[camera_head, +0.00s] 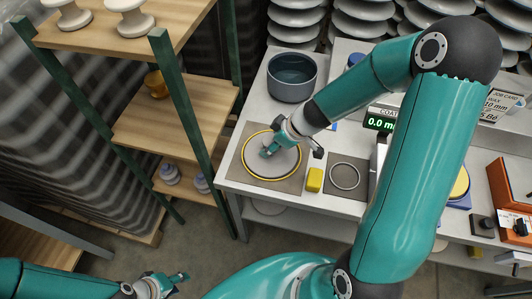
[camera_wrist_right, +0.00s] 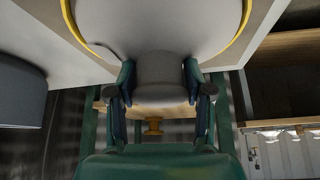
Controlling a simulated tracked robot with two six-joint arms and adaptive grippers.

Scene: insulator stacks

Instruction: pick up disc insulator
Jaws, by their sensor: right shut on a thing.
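The disc insulator (camera_head: 282,167) is a pale grey disc with a yellow rim on a brown square mat (camera_head: 236,173) at the bench's left end. My right gripper (camera_head: 269,149) is above it, shut on its raised central cap. In the right wrist view, the two fingers (camera_wrist_right: 160,82) press on either side of the cap (camera_wrist_right: 160,70), and the disc with its yellow rim (camera_wrist_right: 165,25) fills the top. Whether the disc touches the mat is hard to tell. My left gripper (camera_head: 172,283) is low at the bottom left, open and empty, away from the bench.
A dark grey bowl (camera_head: 291,82) stands behind the disc. A yellow block (camera_head: 314,180) and a mat with a ring (camera_head: 345,176) are to its right. A wooden shelf with green posts (camera_head: 180,100) is on the left. Stacked insulators (camera_head: 296,18) stand at the back.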

